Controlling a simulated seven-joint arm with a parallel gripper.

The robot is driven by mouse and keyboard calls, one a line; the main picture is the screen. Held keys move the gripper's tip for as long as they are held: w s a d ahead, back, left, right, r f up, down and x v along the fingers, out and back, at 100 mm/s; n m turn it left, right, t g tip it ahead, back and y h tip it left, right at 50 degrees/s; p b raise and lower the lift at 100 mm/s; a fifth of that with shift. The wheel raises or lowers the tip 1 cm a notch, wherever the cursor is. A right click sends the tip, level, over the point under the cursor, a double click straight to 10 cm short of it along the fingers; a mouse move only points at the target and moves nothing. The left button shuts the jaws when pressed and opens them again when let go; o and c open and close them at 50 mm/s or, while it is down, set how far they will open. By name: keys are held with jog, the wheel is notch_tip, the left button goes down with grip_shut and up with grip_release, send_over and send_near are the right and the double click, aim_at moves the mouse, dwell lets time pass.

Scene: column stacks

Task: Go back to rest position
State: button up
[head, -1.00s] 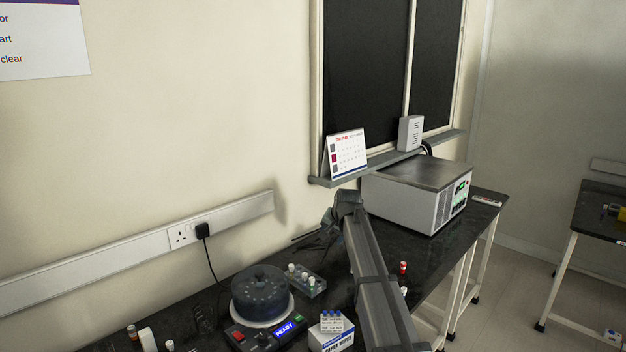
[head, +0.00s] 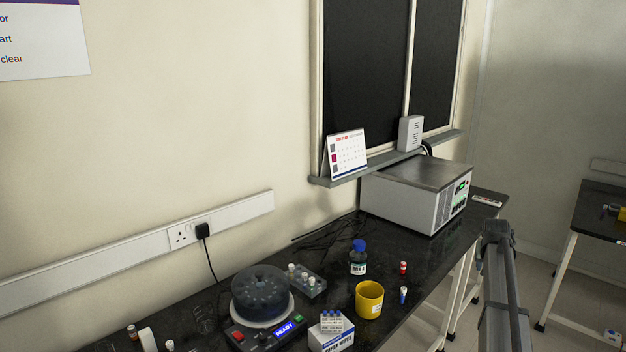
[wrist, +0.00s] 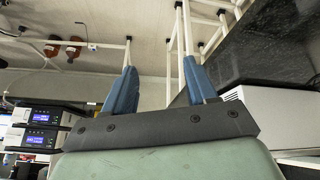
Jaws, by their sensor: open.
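My gripper (wrist: 160,85) shows in the wrist view with its two blue fingers spread apart and nothing between them. Behind the fingers are pale floor and white bench legs. In the head view my arm stands at the right, off the front edge of the black bench (head: 420,262). The gripper's fingers cannot be made out there.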

jog(key=s+d+f+g, duration=0.25)
jog(key=s+f, duration=0.45)
jog(key=f, duration=0.4)
jog(key=s+a+f+n+g+y, duration=0.1)
jog(key=s+a+f+n, duration=0.1)
jog(key=s+a+f, duration=0.85)
jog(key=s+a+f+n+g+y, duration=0.15)
jog(key=s+a+f, duration=0.45)
jog(key=a+f, duration=0.9)
jog(key=s+a+f+g, duration=0.2)
jog(key=s+a+f, duration=0.2)
jog(key=s, duration=0.7)
jog(key=s+a+f+n+g+y, duration=0.1)
jog(key=s+a+f+g, duration=0.1)
jog(key=s+a+f, duration=0.2)
jog(key=s+a+f+g, duration=0.2)
jog(key=s+a+f, duration=0.3)
jog(key=s, duration=1.4)
jog(key=a, duration=0.3)
jog(key=shift+s+a+n, duration=0.3)
jog(key=shift+a+n, duration=0.05)
